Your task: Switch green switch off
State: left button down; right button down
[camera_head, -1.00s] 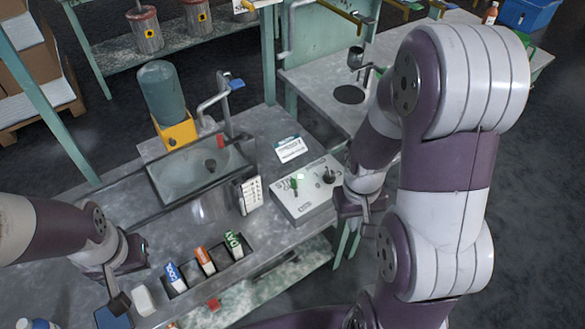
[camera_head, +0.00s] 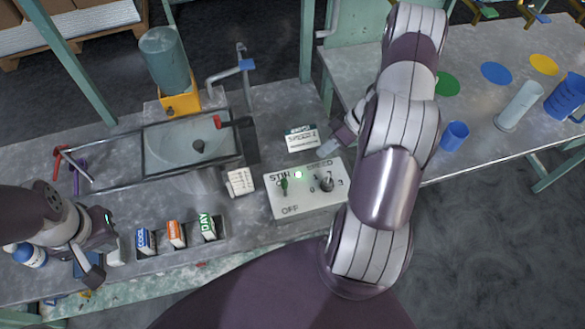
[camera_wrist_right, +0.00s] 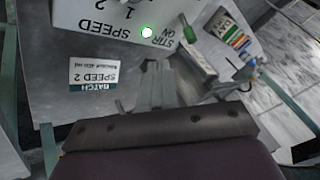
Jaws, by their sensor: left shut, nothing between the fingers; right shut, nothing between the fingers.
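The green switch (camera_head: 284,186) is a small lever on the left part of a pale control box (camera_head: 305,203) marked STIR, SPEED and OFF. The lever also shows in the right wrist view (camera_wrist_right: 189,36), near the STIR ON lettering. My right gripper (camera_head: 333,148) is shut and empty beyond the box's far edge, apart from the switch. In the wrist view its fingers (camera_wrist_right: 152,75) point toward the box. My left gripper (camera_head: 94,280) is shut and empty at the far left.
A black speed knob (camera_head: 326,183) stands right of the switch. A sink (camera_head: 190,147) lies behind.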

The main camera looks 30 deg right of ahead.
aim_at(285, 187)
jog(key=x, duration=0.9)
jog(key=shift+d, duration=0.1)
jog(key=a, duration=0.1)
jog(key=a+p, duration=0.1)
jog(key=a, duration=0.1)
jog(key=shift+s+a+f+p, duration=0.1)
jog(key=shift+s+a+p, duration=0.05)
jog(key=shift+s+p, duration=0.15)
jog(key=shift+s+a, duration=0.2)
jog(key=shift+a, duration=0.3)
pick_arm(q)
jog(key=shift+d+r, duration=0.25)
jog(key=shift+r, duration=0.65)
